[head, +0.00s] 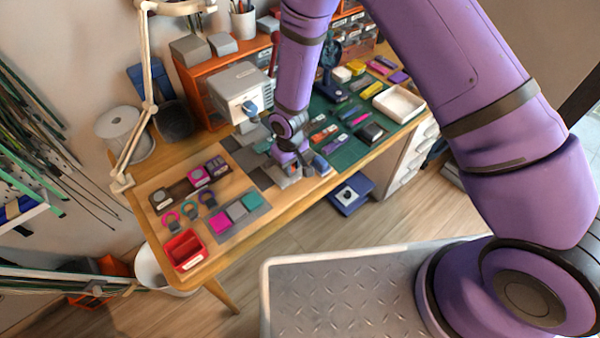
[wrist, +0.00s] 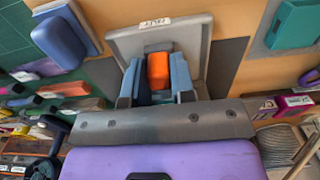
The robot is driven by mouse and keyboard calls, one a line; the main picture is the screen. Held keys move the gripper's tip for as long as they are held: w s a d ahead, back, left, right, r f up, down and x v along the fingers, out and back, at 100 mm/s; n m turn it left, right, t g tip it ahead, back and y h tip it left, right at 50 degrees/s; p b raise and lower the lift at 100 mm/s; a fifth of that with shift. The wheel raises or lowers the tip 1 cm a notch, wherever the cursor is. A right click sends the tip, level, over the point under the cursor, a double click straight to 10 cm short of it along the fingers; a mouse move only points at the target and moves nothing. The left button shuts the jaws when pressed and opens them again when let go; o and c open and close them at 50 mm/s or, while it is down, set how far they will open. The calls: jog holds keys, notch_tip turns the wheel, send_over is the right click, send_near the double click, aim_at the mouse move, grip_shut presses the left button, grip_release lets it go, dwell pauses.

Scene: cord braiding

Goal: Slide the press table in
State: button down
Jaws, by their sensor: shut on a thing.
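The press table is a grey plate with a raised rim and a small label; it fills the upper middle of the wrist view (wrist: 193,45). In the head view the grey plate (head: 283,181) shows partly under my gripper (head: 294,163), near the bench's front edge. In the wrist view my gripper (wrist: 157,88) is shut on an upright orange grip (wrist: 158,67) on the plate, between its blue-grey fingers. The grey press (head: 241,91) with a blue knob stands behind, to the left of my arm. The fingers hide the lower part of the grip.
A magenta, grey and teal row of blocks (head: 238,212) lies left of the plate, with a red bin (head: 184,251) at the bench corner. The green mat (head: 352,140) on the right holds many small items. A blue block (wrist: 64,42) stands close beside the plate.

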jog(key=shift+w+a, duration=0.45)
jog(key=shift+w, duration=0.2)
jog(key=shift+w+a, duration=0.4)
jog(key=shift+w, duration=0.2)
jog(key=c, duration=1)
grip_release()
jog(key=shift+o, duration=0.2)
notch_tip(320, 180, up, 11)
jog(key=shift+f, duration=0.1)
